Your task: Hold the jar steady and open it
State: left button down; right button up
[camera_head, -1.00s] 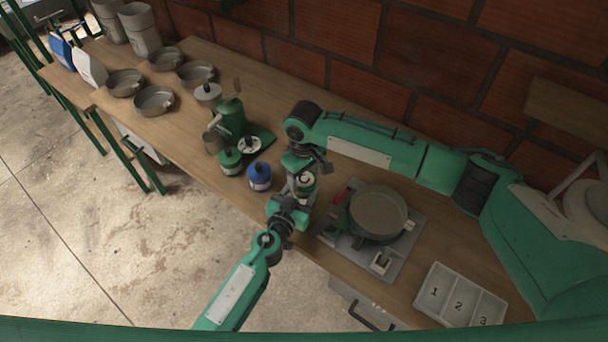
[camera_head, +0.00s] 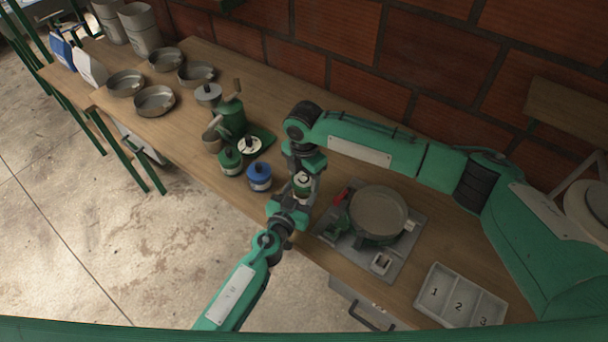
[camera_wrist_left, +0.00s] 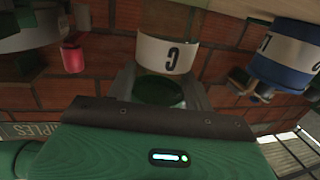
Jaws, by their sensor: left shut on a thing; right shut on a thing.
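A small green jar with a white band (camera_head: 302,187) is held upright between my two grippers, above the front edge of the bench. My left gripper (camera_head: 297,196) comes from below left and is shut around the jar's lower part. My right gripper (camera_head: 303,174) comes from above and is shut at the jar's top, where its lid is mostly hidden by the fingers. In the left wrist view the jar (camera_wrist_left: 166,54) shows its white band with a dark letter, between the grey fingers of my left gripper (camera_wrist_left: 160,85). I cannot tell whether the lid has turned.
A green jar (camera_head: 230,161), a blue jar (camera_head: 259,177) and a green grinder (camera_head: 232,118) stand left of the grippers. A numbered tray (camera_head: 458,297) lies at front right. Several metal pans stand back left.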

aim_at(304, 179)
jog(key=n, duration=0.5)
jog(key=shift+w, duration=0.1)
jog(key=n, duration=0.4)
jog(key=shift+n, duration=0.3)
jog(key=n, duration=0.4)
jog(key=shift+r+n, duration=0.1)
jog(key=shift+n, duration=0.3)
jog(key=n, duration=0.5)
jog(key=shift+r, duration=0.2)
jog(key=shift+r, duration=0.9)
jog(key=shift+r, duration=2)
pick_arm(q)
jog(key=shift+c, duration=2.4)
grip_release()
